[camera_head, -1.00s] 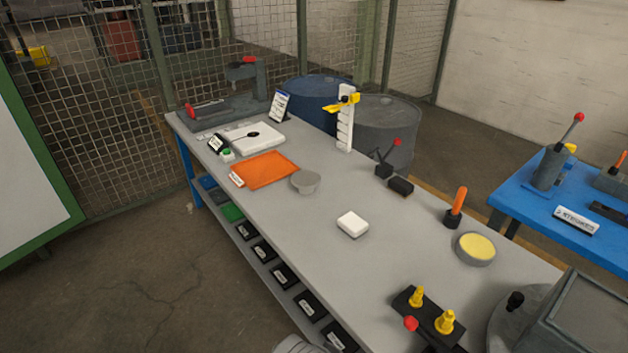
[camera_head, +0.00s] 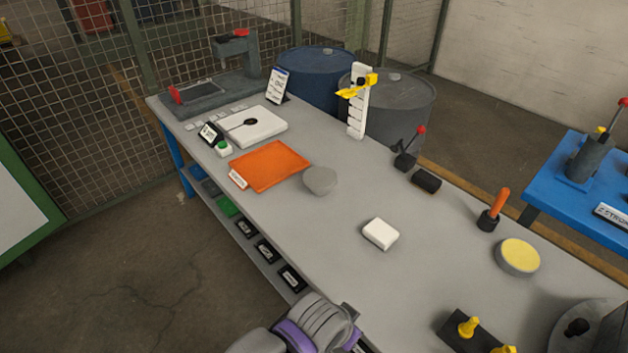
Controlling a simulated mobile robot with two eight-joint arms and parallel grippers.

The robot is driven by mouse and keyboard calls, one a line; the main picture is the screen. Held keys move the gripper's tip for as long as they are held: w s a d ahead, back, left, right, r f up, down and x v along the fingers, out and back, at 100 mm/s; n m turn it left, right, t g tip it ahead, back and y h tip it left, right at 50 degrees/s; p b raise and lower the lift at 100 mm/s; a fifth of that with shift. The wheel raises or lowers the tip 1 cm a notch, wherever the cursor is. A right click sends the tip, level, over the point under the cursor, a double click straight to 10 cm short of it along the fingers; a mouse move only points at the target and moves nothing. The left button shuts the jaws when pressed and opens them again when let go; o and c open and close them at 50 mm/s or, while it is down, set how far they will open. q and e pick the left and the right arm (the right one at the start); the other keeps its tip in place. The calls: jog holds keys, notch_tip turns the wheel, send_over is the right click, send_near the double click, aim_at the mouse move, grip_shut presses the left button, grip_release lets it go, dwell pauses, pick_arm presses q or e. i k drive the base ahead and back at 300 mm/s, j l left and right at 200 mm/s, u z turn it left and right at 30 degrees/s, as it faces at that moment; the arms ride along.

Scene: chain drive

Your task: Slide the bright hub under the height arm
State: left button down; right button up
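A short light grey round piece (camera_head: 320,181), which looks like the bright hub, sits on the bench beside the right corner of the orange mat. The height arm (camera_head: 357,88) is a yellow pointer on an upright white stepped post (camera_head: 357,118) at the bench's back edge. The hub is apart from the post, in front and to its left. A grey and purple part of my arm (camera_head: 318,325) shows at the bottom edge, well short of the hub. I see no gripper fingers, and nothing of my other arm.
A white block (camera_head: 380,234) lies right of the hub. A lever with a red knob (camera_head: 411,150) and a black block (camera_head: 426,181) stand right of the post. A yellow-topped disc (camera_head: 517,257) is farther right. The bench between hub and post is clear.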

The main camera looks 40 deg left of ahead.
aim_at(320, 179)
jog(key=i+j, duration=0.1)
jog(key=j, duration=0.5)
jog(key=i+j, duration=0.1)
jog(key=j, duration=0.5)
jog(key=i+j, duration=0.15)
jog(key=j, duration=0.4)
jog(key=i+j+z, duration=0.1)
jog(key=j, duration=0.5)
